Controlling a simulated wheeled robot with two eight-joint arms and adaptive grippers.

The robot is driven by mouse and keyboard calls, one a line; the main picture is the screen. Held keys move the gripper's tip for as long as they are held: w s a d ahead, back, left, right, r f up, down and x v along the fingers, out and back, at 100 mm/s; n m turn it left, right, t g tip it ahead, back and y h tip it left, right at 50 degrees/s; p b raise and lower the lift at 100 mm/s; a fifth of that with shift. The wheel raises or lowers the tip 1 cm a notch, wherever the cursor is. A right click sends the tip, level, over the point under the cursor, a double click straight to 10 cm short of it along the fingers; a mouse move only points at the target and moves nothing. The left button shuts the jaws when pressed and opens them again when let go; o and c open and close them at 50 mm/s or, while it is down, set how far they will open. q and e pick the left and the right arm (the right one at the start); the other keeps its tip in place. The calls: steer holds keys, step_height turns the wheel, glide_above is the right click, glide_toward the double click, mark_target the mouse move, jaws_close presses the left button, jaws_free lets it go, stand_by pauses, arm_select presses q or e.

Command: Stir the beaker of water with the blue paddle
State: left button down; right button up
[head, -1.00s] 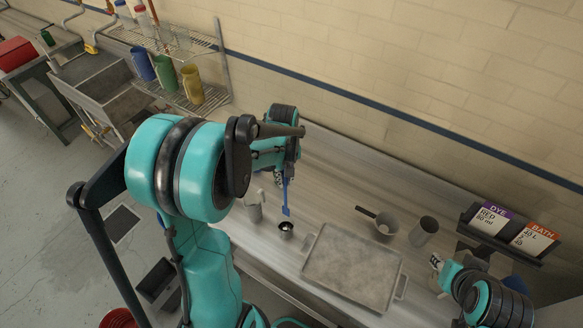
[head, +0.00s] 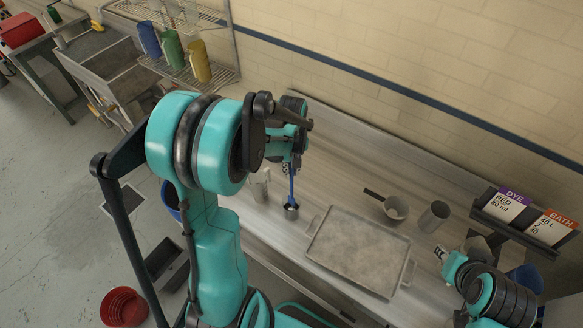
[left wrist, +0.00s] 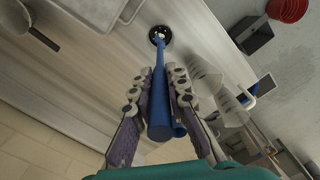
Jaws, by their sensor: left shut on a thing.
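My left gripper (head: 288,167) is shut on the blue paddle (head: 291,187), above the counter. In the left wrist view the fingers (left wrist: 161,85) lie on both sides of the paddle's blue handle (left wrist: 159,115). The paddle points down, and its lower end is at the mouth of a small dark metal-looking vessel (head: 291,213), also seen in the left wrist view (left wrist: 160,34). I cannot tell how deep the tip is or see the water clearly. A pale translucent container (head: 261,187) stands just left of the vessel. My right gripper (head: 441,254) is low at the right; its opening is unclear.
A grey tray (head: 312,247) lies right of the vessel. Behind it are a handled pan (head: 396,209) and a grey cup (head: 434,216). Label signs (head: 505,205) stand at far right. A wire rack (head: 222,76) with coloured jugs is at back left. A wall closes the back.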

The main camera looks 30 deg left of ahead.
arm_select(q)
step_height(320, 180, down, 3)
steer(key=shift+s+r+b, duration=0.1)
steer(key=shift+r+b, duration=0.1)
steer(key=shift+b, duration=0.8)
step_height(320, 180, down, 5)
steer(key=b, duration=0.4)
steer(key=shift+r, duration=0.1)
